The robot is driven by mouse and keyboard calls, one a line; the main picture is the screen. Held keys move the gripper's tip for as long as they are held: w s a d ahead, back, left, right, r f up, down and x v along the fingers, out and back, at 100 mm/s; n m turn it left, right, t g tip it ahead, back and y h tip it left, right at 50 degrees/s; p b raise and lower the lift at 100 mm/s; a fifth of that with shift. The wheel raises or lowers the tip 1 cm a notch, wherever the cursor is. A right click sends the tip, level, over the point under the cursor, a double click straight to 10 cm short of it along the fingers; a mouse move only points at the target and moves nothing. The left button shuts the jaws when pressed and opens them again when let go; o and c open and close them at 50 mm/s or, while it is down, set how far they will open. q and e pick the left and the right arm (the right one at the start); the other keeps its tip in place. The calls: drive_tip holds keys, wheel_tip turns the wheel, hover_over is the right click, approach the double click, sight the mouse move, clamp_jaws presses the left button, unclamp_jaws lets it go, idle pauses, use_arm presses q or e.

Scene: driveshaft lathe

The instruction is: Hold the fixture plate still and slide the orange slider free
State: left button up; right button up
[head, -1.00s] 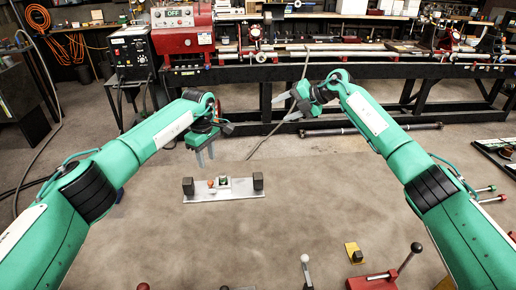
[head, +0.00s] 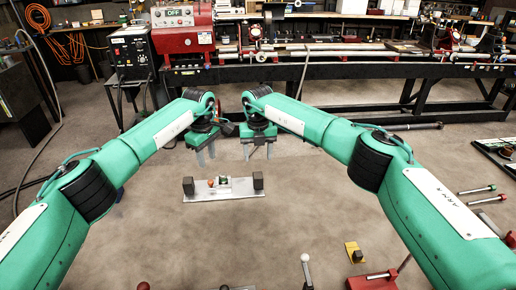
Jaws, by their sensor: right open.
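The fixture plate (head: 236,194) is a pale metal strip lying flat in the middle of the view, with a dark block at each end. A small orange part (head: 211,183), which looks like the orange slider, sits on it left of centre beside a small white-and-green piece. My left gripper (head: 206,156) points down above and behind the plate's left part, its fingers apart and empty. My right gripper (head: 258,152) points down above and behind the plate's right end, open and empty. Neither gripper touches the plate.
A red-handled lever block (head: 372,282), a white-knobbed lever (head: 305,262) and a yellow block (head: 354,251) stand at the front. A dark tray (head: 496,150) lies at the right. A long lathe bench (head: 340,72) runs across the back. The surface around the plate is clear.

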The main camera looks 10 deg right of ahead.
sight(258, 175)
wheel_tip(258, 175, down, 12)
drive_tip(key=shift+r, duration=0.15)
idle(0.3)
clamp_jaws()
idle(1.4)
